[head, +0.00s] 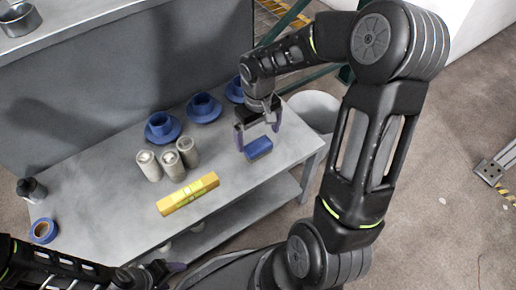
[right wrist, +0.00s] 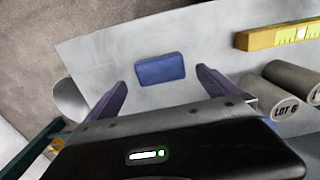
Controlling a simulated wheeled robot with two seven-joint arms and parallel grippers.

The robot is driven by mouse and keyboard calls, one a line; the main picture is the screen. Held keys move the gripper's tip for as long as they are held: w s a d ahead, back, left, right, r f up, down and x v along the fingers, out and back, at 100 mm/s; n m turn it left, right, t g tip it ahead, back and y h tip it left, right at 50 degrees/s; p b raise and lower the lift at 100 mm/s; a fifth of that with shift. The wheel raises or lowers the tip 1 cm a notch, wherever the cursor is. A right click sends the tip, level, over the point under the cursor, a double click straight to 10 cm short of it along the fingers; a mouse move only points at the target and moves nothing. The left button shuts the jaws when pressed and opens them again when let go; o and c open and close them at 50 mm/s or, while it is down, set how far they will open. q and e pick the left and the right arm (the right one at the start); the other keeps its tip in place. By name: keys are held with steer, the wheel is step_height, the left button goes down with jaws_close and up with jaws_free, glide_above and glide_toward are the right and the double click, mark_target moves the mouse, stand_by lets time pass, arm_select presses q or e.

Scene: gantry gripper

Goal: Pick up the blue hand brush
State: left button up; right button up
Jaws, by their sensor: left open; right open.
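The blue hand brush (head: 258,148) lies on the grey table near its right end. It shows as a blue block and its bristles cannot be made out. In the right wrist view the brush (right wrist: 160,69) lies ahead of the fingertips, roughly between their lines. My right gripper (head: 258,139) is open and empty, just above and beside the brush; its two fingers also show in the right wrist view (right wrist: 160,82). My left gripper (head: 170,270) is low at the front edge of the table, open, and far from the brush.
A yellow level (head: 188,194) and several grey cans (head: 168,162) stand left of the brush. Blue cups on saucers (head: 203,108) line the back. Blue tape (head: 43,231) and a dark bottle (head: 31,190) are at the far left. A pale bin (head: 315,108) stands beyond the table's right end.

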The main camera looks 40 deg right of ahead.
mark_target(258, 145)
steer(key=shift+f, duration=0.1)
step_height(258, 145, down, 4)
steer(key=shift+s+f+b, duration=0.1)
steer(key=shift+f+b, duration=0.05)
steer(key=shift+b, duration=0.9)
steer(key=shift+f, duration=0.4)
steer(key=shift+c, duration=0.2)
steer(key=c, duration=1.4)
steer(key=shift+r, duration=0.1)
